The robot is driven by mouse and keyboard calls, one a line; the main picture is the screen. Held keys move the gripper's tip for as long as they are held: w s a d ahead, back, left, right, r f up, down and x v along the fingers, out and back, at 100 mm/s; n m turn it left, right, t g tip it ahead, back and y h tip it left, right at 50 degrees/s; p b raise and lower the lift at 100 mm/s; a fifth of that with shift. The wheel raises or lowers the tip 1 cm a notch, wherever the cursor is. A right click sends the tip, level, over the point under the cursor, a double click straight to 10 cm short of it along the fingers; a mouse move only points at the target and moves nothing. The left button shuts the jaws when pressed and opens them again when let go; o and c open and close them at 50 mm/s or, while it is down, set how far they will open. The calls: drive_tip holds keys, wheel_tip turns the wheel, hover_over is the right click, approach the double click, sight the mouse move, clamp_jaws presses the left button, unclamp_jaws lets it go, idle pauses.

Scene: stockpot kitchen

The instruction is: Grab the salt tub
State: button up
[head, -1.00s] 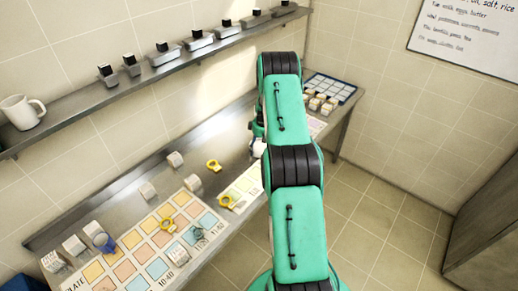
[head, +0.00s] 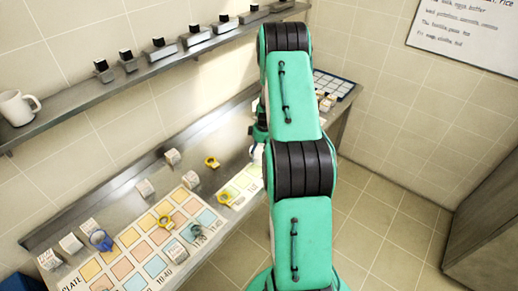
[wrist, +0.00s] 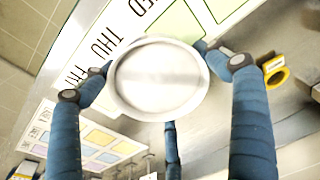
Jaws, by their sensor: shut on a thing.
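A white round tub (wrist: 158,80), seen from above in the wrist view, sits between the fingers of my gripper (wrist: 152,85). Its top is a pale disc with a raised rim, and no label shows, so I cannot read that it is salt. The blue fingers are closed around its sides from left, right and below in the picture. In the head view my arm hides most of the gripper, and only a small white part of the tub (head: 257,152) shows beside the arm. I cannot tell whether the tub touches the counter.
The metal counter (head: 128,205) carries a coloured grid sheet (head: 122,253), several small white tubs or blocks and yellow rings (head: 211,162). A blue-gridded tray (head: 335,84) is at the far end. A shelf with a mug (head: 18,107) runs above.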

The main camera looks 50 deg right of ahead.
sight(261, 164)
drive_tip(key=shift+s+a+r, duration=0.15)
drive_tip(key=shift+s+a, duration=0.65)
drive_tip(key=shift+s, duration=0.05)
drive_tip(key=shift+s+a+r, duration=0.1)
drive_tip(key=shift+s+a, duration=0.7)
drive_tip(key=shift+s, duration=0.05)
